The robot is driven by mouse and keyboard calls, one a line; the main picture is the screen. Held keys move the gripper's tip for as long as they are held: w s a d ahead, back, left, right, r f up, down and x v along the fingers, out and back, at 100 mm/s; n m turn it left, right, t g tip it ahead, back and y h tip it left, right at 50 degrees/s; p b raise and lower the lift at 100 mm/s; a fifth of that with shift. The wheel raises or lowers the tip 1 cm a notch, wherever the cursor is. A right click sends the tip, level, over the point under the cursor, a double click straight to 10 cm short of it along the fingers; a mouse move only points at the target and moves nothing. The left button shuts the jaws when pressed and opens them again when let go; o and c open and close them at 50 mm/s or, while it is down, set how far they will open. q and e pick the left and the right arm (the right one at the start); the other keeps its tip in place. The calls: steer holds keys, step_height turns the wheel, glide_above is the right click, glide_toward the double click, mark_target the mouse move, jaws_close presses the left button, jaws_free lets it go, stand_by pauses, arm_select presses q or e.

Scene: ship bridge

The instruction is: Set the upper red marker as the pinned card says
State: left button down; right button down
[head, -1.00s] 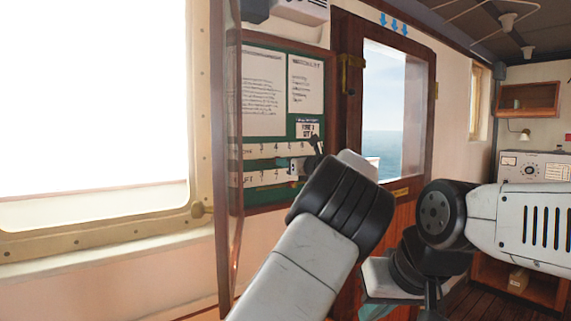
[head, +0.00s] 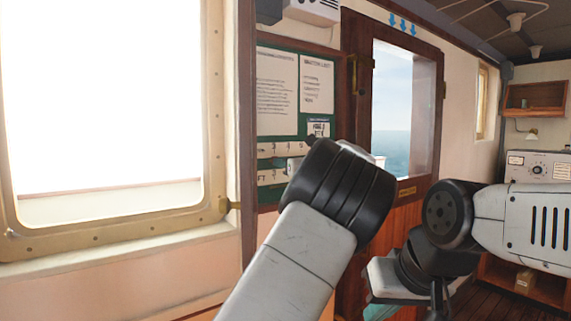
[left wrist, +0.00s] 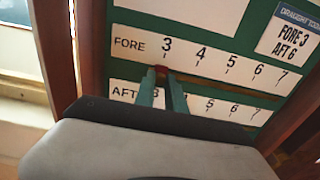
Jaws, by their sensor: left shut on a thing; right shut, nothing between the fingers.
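The red marker (left wrist: 161,70) shows in the left wrist view as a small red knob, just below the 3 of the upper FORE scale (left wrist: 130,44). My left gripper (left wrist: 162,88) is shut on it with its teal fingers, which hide most of it. In the head view my left wrist covers the gripper and marker. My right gripper (head: 379,311) is low in the head view, shut and empty, away from the board.
The lower AFT scale (left wrist: 225,108) runs below, partly hidden by my gripper. The board (head: 312,66) sits in a wooden case with a frame post (head: 247,130) at its left. A window (head: 105,110) is further left, a door (head: 407,190) to the right.

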arm_select(q)
steer(key=c, duration=1.4)
jaws_free()
steer(key=shift+s+a, duration=0.1)
steer(key=shift+a, duration=0.1)
steer(key=shift+s+d, duration=0.1)
steer(key=v, duration=0.7)
steer(key=shift+s+d, duration=0.2)
steer(key=shift+f, duration=0.1)
